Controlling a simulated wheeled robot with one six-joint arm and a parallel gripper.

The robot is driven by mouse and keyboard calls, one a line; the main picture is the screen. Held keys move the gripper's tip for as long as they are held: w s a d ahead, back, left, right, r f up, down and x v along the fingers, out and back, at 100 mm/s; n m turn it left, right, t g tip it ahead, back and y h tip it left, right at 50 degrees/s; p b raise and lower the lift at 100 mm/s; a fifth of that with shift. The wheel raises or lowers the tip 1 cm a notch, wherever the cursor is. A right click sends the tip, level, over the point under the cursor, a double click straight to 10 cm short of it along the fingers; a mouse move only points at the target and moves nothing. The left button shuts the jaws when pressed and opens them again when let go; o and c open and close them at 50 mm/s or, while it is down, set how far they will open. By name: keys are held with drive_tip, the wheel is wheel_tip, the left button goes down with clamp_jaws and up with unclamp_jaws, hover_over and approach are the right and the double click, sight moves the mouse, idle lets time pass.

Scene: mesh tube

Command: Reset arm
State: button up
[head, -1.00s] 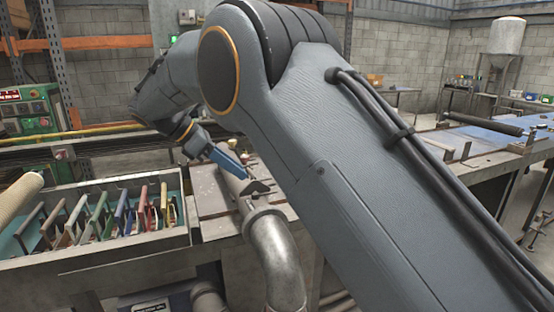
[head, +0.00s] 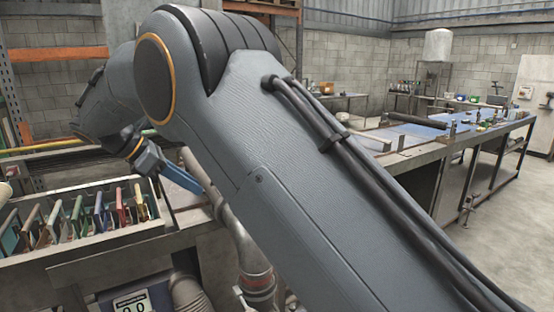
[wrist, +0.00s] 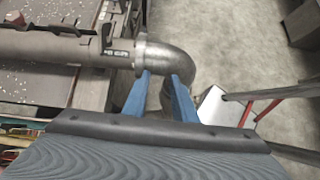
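My arm crosses the middle of the head view and hides part of the bench. My gripper (wrist: 160,92) shows two blue fingers in the wrist view. They are apart, with nothing held between them. Beyond the fingertips is the elbow of a grey metal pipe (wrist: 165,58), which runs left along a bench. In the head view my gripper (head: 190,185) hangs over the bench beside the same pipe (head: 243,240); its fingertips are partly hidden by my arm. I cannot tell the exact gap between fingers and pipe.
A tray (head: 80,245) of colored upright frames stands at the left. A long workbench (head: 415,140) with a blue top stands at the right. Open concrete floor (head: 510,210) lies at the far right. A red-legged stand (wrist: 245,110) is right of the gripper in the wrist view.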

drive_tip(key=d+f+m, duration=0.1)
drive_tip(key=d, duration=0.2)
drive_tip(key=w+d+f+m+g+y, duration=0.1)
drive_tip(key=d, duration=0.3)
drive_tip(key=w+d+f+m+g, duration=0.1)
drive_tip(key=d, duration=0.3)
drive_tip(key=shift+f, duration=0.25)
drive_tip(key=s+d+f+m+g+y, duration=0.1)
drive_tip(key=s+d+f+m, duration=0.15)
drive_tip(key=d, duration=0.45)
drive_tip(key=s+d+f+m+g+y, duration=0.1)
drive_tip(key=s+d+f+m+y, duration=0.1)
drive_tip(key=d+m, duration=0.35)
drive_tip(key=s+d+f+m+y, duration=0.1)
drive_tip(key=s+d+f+m, duration=0.3)
drive_tip(key=s+d, duration=0.5)
drive_tip(key=s+d+f+m+y, duration=0.2)
drive_tip(key=s+d+f+m, duration=0.1)
drive_tip(key=s+d+m, duration=0.6)
drive_tip(key=shift+s+d+f+t+y, duration=0.3)
drive_tip(key=shift+s+f+t, duration=0.1)
drive_tip(key=shift+s, duration=0.2)
drive_tip(key=shift+o, duration=0.4)
